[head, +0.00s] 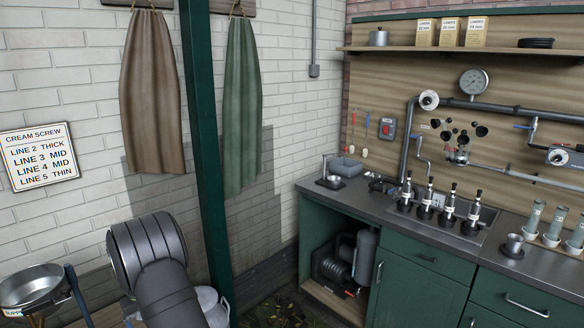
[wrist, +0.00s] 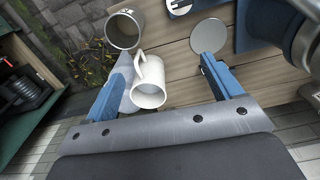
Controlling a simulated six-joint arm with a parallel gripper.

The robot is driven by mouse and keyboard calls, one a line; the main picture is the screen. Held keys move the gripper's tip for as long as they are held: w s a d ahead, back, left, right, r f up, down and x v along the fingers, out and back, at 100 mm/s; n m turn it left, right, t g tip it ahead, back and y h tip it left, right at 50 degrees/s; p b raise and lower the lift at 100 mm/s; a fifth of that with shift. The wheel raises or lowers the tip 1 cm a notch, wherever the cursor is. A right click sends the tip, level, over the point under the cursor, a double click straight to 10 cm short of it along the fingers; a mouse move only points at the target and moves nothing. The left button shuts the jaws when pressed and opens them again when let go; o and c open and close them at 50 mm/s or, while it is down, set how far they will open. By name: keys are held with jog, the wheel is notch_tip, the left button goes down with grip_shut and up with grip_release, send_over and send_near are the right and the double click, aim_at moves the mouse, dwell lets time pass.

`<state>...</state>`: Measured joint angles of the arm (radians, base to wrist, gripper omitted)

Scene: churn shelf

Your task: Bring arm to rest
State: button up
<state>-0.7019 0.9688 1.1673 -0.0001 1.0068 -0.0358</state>
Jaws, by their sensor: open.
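My gripper (wrist: 165,58) is open, with its two blue fingers spread wide in the wrist view. A white mug (wrist: 148,96) with its handle upward in the picture shows between the fingers, nearer the left one. I cannot tell whether it touches that finger. A grey metal cup (wrist: 125,30) shows beyond the left fingertip, and a round grey disc (wrist: 208,42) lies by the right fingertip. In the head view my dark arm rises at the lower left; my gripper is out of that picture.
A plank surface (wrist: 182,68) lies below the gripper. In the head view, a metal pan (head: 32,287) and a metal can (head: 213,308) flank my arm. A green post (head: 205,150) stands close behind it. A counter (head: 330,187) with taps and cups fills the right.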

jog(key=s+a+f, duration=0.3)
jog(key=a+f, duration=0.6)
jog(key=a, duration=0.2)
jog(key=shift+s+a+f, duration=0.15)
jog(key=shift+s+f, duration=0.15)
jog(key=shift+f, duration=0.1)
jog(key=o, duration=0.4)
jog(key=shift+c, duration=0.2)
jog(key=w+d+r+t, duration=0.1)
jog(key=w+d+r, duration=0.1)
jog(key=r, duration=0.7)
jog(key=w+d+r+t, duration=0.1)
jog(key=w+r, duration=0.2)
jog(key=r, duration=0.7)
notch_tip(320, 180, up, 12)
jog(key=s+a+y, duration=0.1)
jog(key=s+a, duration=0.1)
jog(key=a, duration=0.1)
jog(key=s+a+r+t+y, duration=0.1)
jog(key=s+a+r, duration=0.3)
jog(key=s+r, duration=0.25)
jog(key=s+a+r+y, duration=0.1)
jog(key=s+a+r, duration=0.4)
jog(key=r, duration=0.2)
jog(key=x, duration=0.9)
jog(key=shift+f+n, duration=0.15)
jog(key=shift+n, duration=0.15)
